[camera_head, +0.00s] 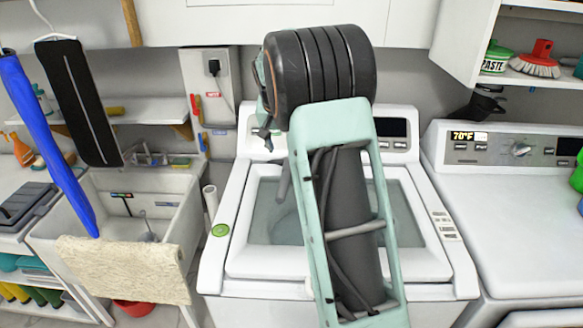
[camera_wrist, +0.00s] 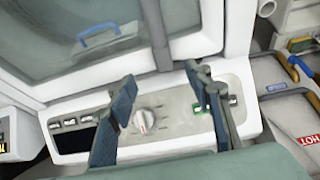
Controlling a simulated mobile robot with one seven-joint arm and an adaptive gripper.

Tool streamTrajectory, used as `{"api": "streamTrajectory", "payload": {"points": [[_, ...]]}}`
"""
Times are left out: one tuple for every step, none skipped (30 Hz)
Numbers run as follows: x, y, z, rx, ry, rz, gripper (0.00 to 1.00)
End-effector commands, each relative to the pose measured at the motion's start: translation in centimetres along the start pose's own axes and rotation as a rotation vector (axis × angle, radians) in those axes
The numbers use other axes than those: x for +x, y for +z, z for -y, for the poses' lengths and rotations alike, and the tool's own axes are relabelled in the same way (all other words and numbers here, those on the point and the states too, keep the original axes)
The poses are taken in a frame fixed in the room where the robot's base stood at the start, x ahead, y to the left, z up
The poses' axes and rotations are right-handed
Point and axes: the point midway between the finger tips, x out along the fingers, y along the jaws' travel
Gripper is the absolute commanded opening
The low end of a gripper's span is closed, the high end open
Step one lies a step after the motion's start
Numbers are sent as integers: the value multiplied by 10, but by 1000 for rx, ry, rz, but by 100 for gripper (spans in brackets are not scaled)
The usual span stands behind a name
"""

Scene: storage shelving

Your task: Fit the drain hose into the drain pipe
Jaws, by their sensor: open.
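A grey tube, which looks like the drain hose (camera_head: 283,182), shows beside my arm over the washer's glass lid. In the wrist view the grey tube (camera_wrist: 156,35) runs down from the top edge and ends near the gap between my fingertips. I cannot tell whether they touch it. A white upright tube, likely the drain pipe (camera_head: 210,199), stands between the sink and the washer. My gripper (camera_wrist: 160,74) is open, its two dark blue fingers apart over the washer's control panel. In the head view it is mostly hidden behind my wrist.
The washer (camera_head: 238,250) stands in the middle, with its control panel (camera_wrist: 175,118) below my fingers. A sink (camera_head: 150,205) with a towel (camera_head: 128,268) is at left. A blue hanging strip (camera_head: 40,140) and another machine (camera_head: 520,210) flank the space.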

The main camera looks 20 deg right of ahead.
Motion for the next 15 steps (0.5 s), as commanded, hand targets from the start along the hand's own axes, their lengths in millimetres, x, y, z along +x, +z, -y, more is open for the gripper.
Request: {"api": "streamTrajectory", "payload": {"points": [[12, 4, 0, 22, -8, 20, 46], [17, 6, 1, 31, -13, 29, 46], [23, 8, 1, 40, -17, 37, 46], [27, 10, 2, 45, -19, 41, 46], [32, 10, 2, 49, -21, 44, 46], [38, 12, 3, 52, -22, 47, 46], [43, 12, 3, 53, -22, 48, 46], [48, 12, 3, 54, -22, 49, 46], [55, 13, 3, 53, -22, 48, 46], [60, 13, 3, 53, -22, 48, 46], [64, 13, 3, 53, -22, 48, 46], [70, 13, 4, 53, -22, 47, 46], [73, 13, 4, 53, -22, 46, 46], [76, 13, 4, 53, -22, 46, 46], [80, 13, 4, 52, -22, 46, 46]]}}
